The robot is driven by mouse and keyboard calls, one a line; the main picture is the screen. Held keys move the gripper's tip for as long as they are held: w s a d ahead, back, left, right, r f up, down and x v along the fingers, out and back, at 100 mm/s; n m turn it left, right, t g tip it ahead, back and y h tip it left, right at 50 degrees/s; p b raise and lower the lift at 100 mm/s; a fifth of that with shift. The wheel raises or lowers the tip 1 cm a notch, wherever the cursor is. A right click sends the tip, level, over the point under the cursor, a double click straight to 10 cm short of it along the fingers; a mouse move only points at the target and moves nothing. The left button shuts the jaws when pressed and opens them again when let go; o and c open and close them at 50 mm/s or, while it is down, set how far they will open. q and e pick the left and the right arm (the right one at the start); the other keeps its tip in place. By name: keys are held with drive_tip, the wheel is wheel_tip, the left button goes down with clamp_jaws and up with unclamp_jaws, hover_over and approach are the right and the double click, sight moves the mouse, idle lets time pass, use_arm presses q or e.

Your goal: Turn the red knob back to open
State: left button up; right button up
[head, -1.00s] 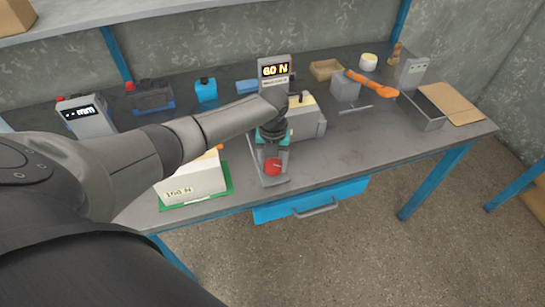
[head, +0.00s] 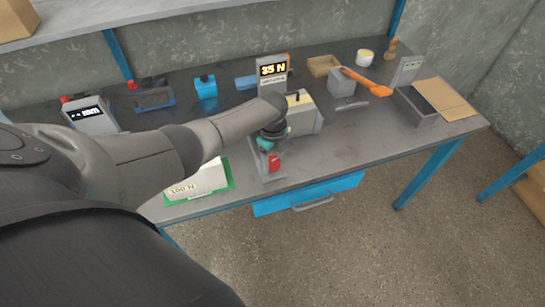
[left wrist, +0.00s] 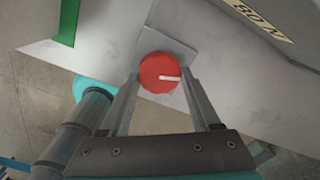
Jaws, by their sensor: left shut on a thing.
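The red knob (head: 274,161) sits at the front end of a grey device near the table's front edge. In the left wrist view the round red knob (left wrist: 160,73) has a white pointer line that points right. My left gripper (left wrist: 160,80) is shut on the knob, with one finger on each side of it. In the head view my left gripper (head: 270,150) comes down over the knob and partly hides it. The device's display (head: 273,69) reads 35 N. My right gripper is not in view.
A white block marked 100 N (head: 196,184) stands on a green mat left of the device. A meter (head: 90,114) and a blue bottle (head: 205,86) are at the back left. An orange-handled tool (head: 364,83) and a grey bin (head: 415,107) are at the right. The front right tabletop is clear.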

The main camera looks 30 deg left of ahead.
use_arm(q)
drive_tip(key=n, duration=0.2)
drive_tip(key=n+p, duration=0.1)
drive_tip(key=n, duration=0.2)
drive_tip(key=shift+w+a+r+n, duration=0.1)
drive_tip(key=shift+w+r+n, duration=0.1)
drive_tip(key=shift+n, duration=0.1)
drive_tip(key=n+p, duration=0.1)
drive_tip(key=n, duration=0.5)
drive_tip(key=shift+f+p, duration=0.1)
drive_tip(key=shift+p, duration=0.25)
drive_tip(key=n+p, duration=0.1)
drive_tip(key=n, duration=0.5)
drive_tip(key=shift+w+a+n, duration=0.1)
drive_tip(key=shift+a+n, duration=0.05)
drive_tip(key=shift+n, duration=0.15)
drive_tip(key=n, duration=0.6)
drive_tip(key=shift+a, duration=0.15)
drive_tip(key=n+p, duration=0.1)
drive_tip(key=n, duration=0.5)
drive_tip(key=shift+n, duration=0.4)
drive_tip(key=n, duration=0.6)
drive_tip(key=shift+s, duration=0.2)
drive_tip(key=n, duration=0.6)
drive_tip(key=shift+s+n, duration=0.1)
drive_tip(key=shift+n, duration=0.2)
drive_tip(key=n, duration=0.6)
drive_tip(key=shift+s+p, duration=0.1)
drive_tip(key=shift+p, duration=0.2)
drive_tip(key=shift+n, duration=0.4)
